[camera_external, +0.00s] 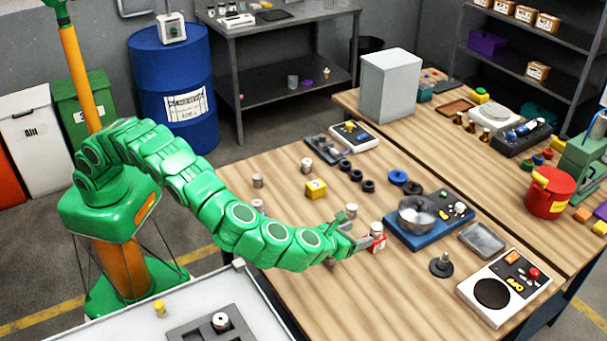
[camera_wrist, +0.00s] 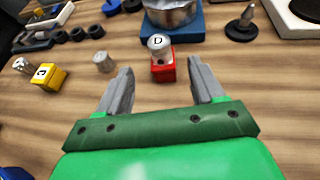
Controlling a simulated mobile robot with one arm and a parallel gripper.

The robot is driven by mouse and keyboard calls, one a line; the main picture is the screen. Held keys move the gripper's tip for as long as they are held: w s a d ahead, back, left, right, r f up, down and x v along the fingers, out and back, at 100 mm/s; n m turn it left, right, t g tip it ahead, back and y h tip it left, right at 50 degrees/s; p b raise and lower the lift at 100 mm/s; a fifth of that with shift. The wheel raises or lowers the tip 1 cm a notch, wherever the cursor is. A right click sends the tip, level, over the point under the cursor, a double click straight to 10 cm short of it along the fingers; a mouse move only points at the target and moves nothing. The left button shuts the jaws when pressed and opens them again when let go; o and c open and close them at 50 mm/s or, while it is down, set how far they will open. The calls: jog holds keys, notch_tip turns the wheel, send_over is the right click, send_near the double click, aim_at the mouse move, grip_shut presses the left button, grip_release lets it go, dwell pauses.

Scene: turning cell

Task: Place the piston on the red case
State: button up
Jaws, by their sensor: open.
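The red case (camera_external: 377,243) stands on the wooden table just beyond my gripper (camera_external: 356,229). A silver piston (camera_external: 377,229) stands upright on top of the red case. In the wrist view, the piston (camera_wrist: 158,46) shows a "D" on its top face and rests on the red case (camera_wrist: 163,72). My gripper (camera_wrist: 158,78) is open, its two grey fingers spread on either side of the near side of the case. Nothing is held, and clear gaps show between the fingers and the case.
A yellow case (camera_external: 316,189) and several other metal cylinders (camera_external: 257,181) stand to the left. A blue base with a metal bowl (camera_external: 416,216) is just behind the red case. A dark knobbed stand (camera_external: 441,265) is to the right. The table's near left part is clear.

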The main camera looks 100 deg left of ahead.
jog(key=s+a+r+n+g, duration=0.2)
jog(key=s+a+r+n, duration=0.25)
jog(key=s+a, duration=0.2)
jog(key=s+a+r+n+g, duration=0.2)
jog(key=s+a+r+n, duration=0.1)
jog(key=s+a+r, duration=0.4)
jog(key=s+a+r+n+g+h, duration=0.1)
jog(key=s+a+n+g, duration=0.15)
jog(key=s, duration=0.75)
jog(key=s+a+r+n+g+h, duration=0.1)
jog(key=s+a+n+h, duration=0.2)
jog(key=s, duration=0.7)
jog(key=s+d+f+n+h, duration=0.1)
jog(key=s+d+n+h, duration=0.1)
jog(key=s, duration=1)
jog(key=s+d+f+n+g+h, duration=0.1)
jog(key=s+d+n, duration=0.3)
jog(key=s, duration=0.8)
jog(key=s+d+f+n+g+h, duration=0.1)
jog(key=s+d+n+h, duration=0.2)
jog(key=s, duration=1)
jog(key=n, duration=0.3)
jog(key=shift+f+h, duration=0.15)
jog(key=shift+h, duration=0.25)
